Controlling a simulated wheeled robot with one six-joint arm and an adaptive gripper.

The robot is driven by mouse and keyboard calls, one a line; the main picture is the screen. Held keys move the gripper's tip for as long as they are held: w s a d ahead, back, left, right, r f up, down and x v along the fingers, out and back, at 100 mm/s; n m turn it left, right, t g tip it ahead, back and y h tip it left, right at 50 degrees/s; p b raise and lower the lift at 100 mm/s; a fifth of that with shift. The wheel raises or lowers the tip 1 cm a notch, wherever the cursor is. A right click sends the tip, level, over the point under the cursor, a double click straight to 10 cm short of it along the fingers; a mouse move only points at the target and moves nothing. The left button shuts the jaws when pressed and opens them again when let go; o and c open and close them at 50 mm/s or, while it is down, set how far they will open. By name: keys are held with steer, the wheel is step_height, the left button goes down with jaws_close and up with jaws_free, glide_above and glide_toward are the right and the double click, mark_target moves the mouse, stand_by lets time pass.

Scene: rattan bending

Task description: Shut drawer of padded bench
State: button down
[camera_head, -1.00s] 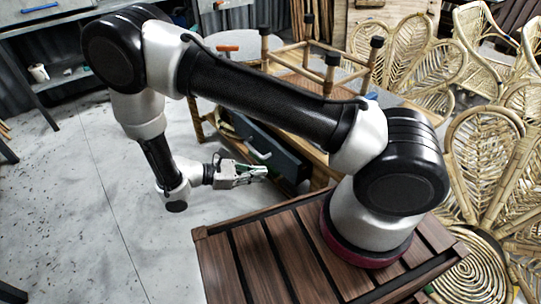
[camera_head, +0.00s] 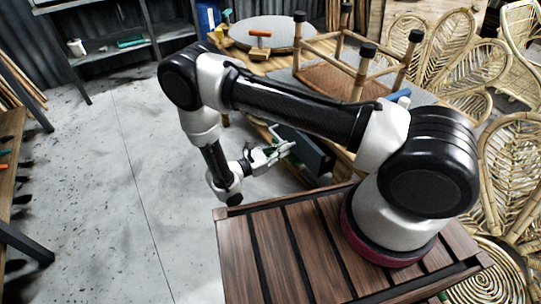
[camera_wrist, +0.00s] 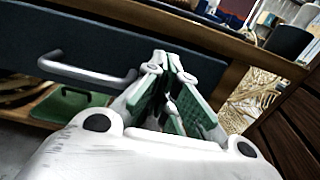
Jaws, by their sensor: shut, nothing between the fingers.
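The padded bench is a wooden unit, its edge (camera_wrist: 210,35) running across the wrist view. Its dark blue drawer (camera_wrist: 40,45) has a bar handle (camera_wrist: 88,74). In the head view the drawer (camera_head: 306,150) appears to jut from the bench, partly behind my arm; how far is unclear. My gripper (camera_head: 288,146) is shut and empty, in front of the drawer face. In the wrist view the fingertips (camera_wrist: 168,60) overlap the right end of the drawer front, right of the handle. I cannot tell whether they touch it.
An upturned stool (camera_head: 345,60) and a round board with an orange-handled tool (camera_head: 260,34) lie on worktops behind. Rattan chairs (camera_head: 445,45) crowd the right. A green item (camera_wrist: 70,104) lies below the drawer. The floor (camera_head: 130,170) at left is clear.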

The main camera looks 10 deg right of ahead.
mark_target(295, 144)
steer(key=shift+x, duration=2.75)
steer(key=x, duration=0.2)
steer(key=shift+w+d, duration=0.1)
steer(key=shift+d, duration=0.2)
steer(key=shift+a+f, duration=0.1)
